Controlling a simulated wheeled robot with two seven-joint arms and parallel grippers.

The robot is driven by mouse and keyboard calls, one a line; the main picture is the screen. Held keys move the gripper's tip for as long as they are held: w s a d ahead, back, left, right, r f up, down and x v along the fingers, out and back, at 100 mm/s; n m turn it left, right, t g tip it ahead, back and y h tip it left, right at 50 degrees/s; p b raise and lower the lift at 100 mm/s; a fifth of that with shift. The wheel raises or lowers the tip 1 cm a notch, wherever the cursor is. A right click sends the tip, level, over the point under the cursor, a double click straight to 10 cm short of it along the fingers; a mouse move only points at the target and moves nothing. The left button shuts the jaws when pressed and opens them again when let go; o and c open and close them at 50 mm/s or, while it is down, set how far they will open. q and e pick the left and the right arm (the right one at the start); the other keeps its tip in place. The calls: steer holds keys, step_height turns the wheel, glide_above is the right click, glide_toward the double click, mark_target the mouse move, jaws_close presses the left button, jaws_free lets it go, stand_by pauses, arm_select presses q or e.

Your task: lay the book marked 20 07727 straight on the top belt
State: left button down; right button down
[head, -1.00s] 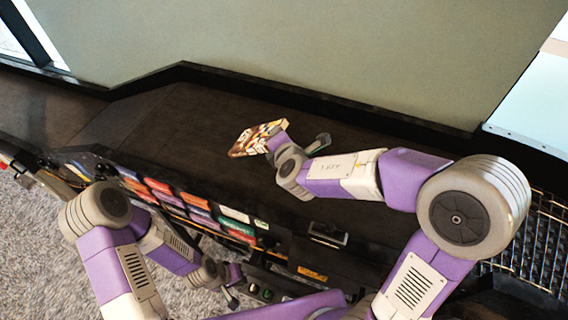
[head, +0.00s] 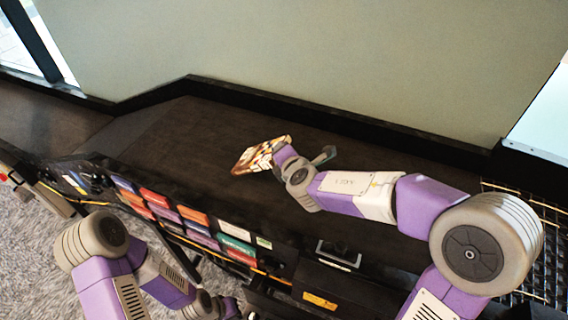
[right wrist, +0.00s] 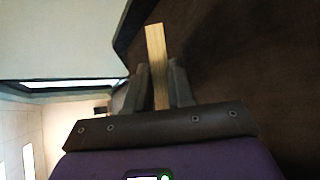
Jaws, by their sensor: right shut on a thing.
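A book (head: 258,156) with a patterned, multicoloured cover is held over the dark top belt (head: 180,135) in the head view. My right gripper (head: 276,151) is shut on it. The right wrist view shows the book (right wrist: 157,60) edge-on, its pale page edge between the fingers of the gripper (right wrist: 158,88). The book is tilted in the head view; I cannot tell whether it touches the belt. The number on it cannot be read. My left gripper (head: 228,308) is low at the front, partly cut off and too small to judge.
A rack of several coloured books or bins (head: 190,220) runs along the belt's near side. A black raised edge (head: 330,118) and a pale wall (head: 300,50) bound the far side. The belt left of the book is clear. Wire mesh (head: 525,215) is at the right.

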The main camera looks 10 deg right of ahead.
steer(key=shift+f, duration=1.4)
steer(key=shift+b, duration=0.3)
steer(key=shift+f, duration=0.15)
steer(key=c, duration=1)
jaws_free()
steer(key=v, duration=1.2)
steer(key=shift+p, duration=0.4)
steer(key=shift+w, duration=0.1)
